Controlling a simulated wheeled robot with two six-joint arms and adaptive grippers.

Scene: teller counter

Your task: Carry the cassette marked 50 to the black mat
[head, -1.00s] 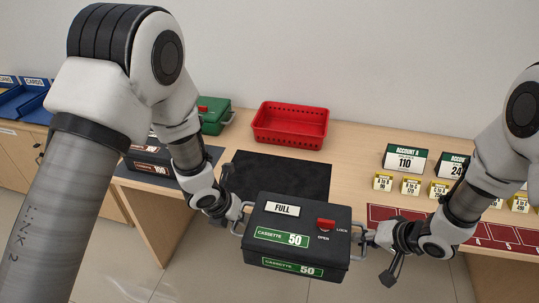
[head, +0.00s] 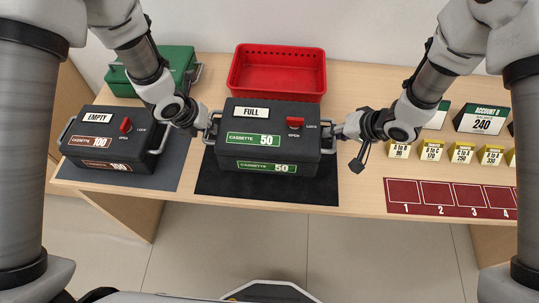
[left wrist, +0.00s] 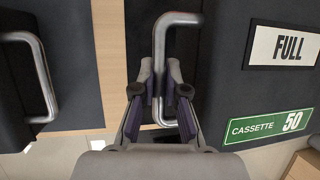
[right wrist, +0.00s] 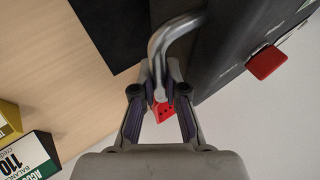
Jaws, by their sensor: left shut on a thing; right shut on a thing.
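The cassette marked 50 (head: 270,131) is a black box with green labels, a FULL plate and a red latch near LOCK. It is level, over or on the black mat (head: 265,190); I cannot tell whether it touches. My left gripper (head: 205,124) is shut on its left metal handle, which also shows in the left wrist view (left wrist: 160,60). My right gripper (head: 340,130) is shut on its right handle, seen in the right wrist view (right wrist: 165,45). The mat's front part shows; the cassette hides its middle.
The cassette marked 100 (head: 112,130), with an EMPTY plate, sits on a grey mat (head: 168,176) at left. A green box (head: 178,58) and a red basket (head: 277,72) stand behind. At right are yellow tags (head: 431,151), an account sign (head: 484,119) and a numbered red strip (head: 450,197).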

